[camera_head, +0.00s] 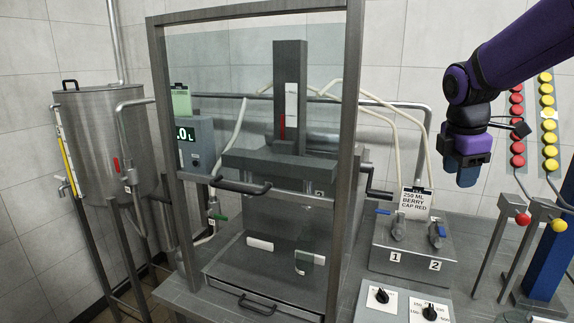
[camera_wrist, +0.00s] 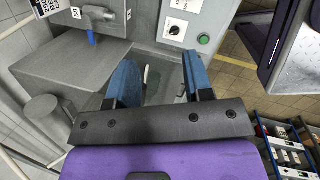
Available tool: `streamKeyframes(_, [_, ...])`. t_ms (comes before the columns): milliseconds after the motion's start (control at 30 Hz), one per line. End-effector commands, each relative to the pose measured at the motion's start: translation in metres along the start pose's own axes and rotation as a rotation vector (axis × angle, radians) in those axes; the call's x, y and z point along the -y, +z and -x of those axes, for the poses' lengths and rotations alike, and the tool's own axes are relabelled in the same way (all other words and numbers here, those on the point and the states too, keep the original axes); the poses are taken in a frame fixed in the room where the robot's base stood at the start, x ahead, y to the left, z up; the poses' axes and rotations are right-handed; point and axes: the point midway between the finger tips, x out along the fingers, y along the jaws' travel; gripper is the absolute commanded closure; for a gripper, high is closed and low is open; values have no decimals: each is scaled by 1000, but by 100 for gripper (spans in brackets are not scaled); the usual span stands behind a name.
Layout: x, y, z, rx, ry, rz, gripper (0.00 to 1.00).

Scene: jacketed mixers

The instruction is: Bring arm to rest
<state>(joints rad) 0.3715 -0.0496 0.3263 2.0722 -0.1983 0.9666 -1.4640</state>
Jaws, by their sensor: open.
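My gripper (camera_head: 467,174) hangs from my purple arm at the upper right of the head view, in the air above the bench and apart from everything. Its blue fingers point down. In the wrist view my gripper (camera_wrist: 160,85) shows two blue fingers spread apart with nothing between them.
A framed machine with a clear guard (camera_head: 352,120) stands at the centre. A metal tank (camera_head: 95,140) is at the left. A valve box (camera_head: 385,262) with levers and levers with red and yellow knobs (camera_head: 523,219) stand below my gripper. Shelves (camera_wrist: 285,150) show at lower right.

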Motion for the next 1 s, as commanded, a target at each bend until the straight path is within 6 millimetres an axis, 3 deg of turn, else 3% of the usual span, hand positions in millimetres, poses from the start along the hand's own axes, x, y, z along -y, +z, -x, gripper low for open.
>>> streamKeyframes(100, [35, -8, 23, -2, 44, -215, 53])
streamKeyframes(300, [93, -17, 49, -53, 109, -597, 53])
streamKeyframes(600, [179, -25, 64, -226, 145, -1162, 53])
streamKeyframes(800, [219, -28, 61, -344, 114, -1437, 53])
streamKeyframes(1000, [232, -29, 58, -390, 90, -1543, 53])
